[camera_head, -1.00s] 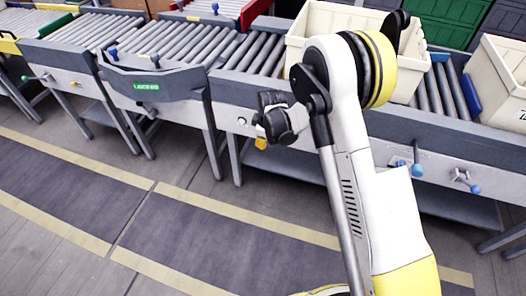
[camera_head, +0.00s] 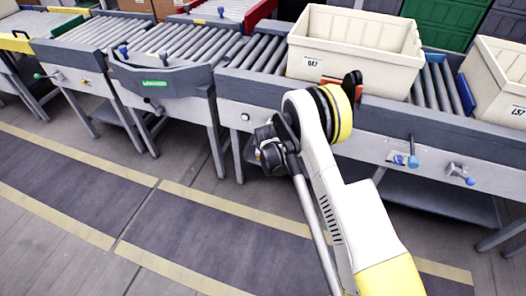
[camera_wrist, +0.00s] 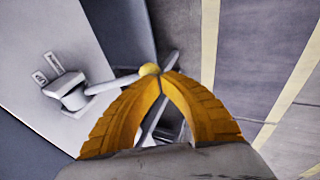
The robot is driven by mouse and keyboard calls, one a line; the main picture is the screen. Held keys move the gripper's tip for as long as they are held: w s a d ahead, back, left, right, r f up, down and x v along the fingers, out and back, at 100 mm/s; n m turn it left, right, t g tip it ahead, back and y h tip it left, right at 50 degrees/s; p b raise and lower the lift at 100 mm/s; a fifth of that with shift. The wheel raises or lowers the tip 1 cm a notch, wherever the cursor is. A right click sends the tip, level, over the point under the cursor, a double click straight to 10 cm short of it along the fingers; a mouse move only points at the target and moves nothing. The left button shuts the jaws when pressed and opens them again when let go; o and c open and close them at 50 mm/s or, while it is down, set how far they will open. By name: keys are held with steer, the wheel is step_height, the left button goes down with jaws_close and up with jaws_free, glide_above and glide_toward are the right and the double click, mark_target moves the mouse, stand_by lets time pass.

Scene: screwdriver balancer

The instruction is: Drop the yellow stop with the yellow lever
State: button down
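In the wrist view a lever with a round yellow knob (camera_wrist: 148,69) sticks out on a pale arm from a pivot block (camera_wrist: 72,95) on the grey conveyor side. The yellow fingers of my gripper (camera_wrist: 163,76) have their tips together, right beside the knob. Whether they touch it is unclear. In the head view my wrist (camera_head: 270,150) is in front of the conveyor side, and the lever is hidden behind it. An orange-looking strip (camera_head: 328,81) shows at the front of the middle crate; I cannot tell whether it is the yellow stop.
A cream crate (camera_head: 355,45) stands on the rollers, with another crate (camera_head: 500,75) to the right. A blue stop (camera_head: 466,94) stands between them. Two blue-knobbed levers (camera_head: 412,160) are on the conveyor side to the right. The floor (camera_head: 180,235) in front is clear.

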steer(key=shift+f, duration=0.35)
stand_by(0.3)
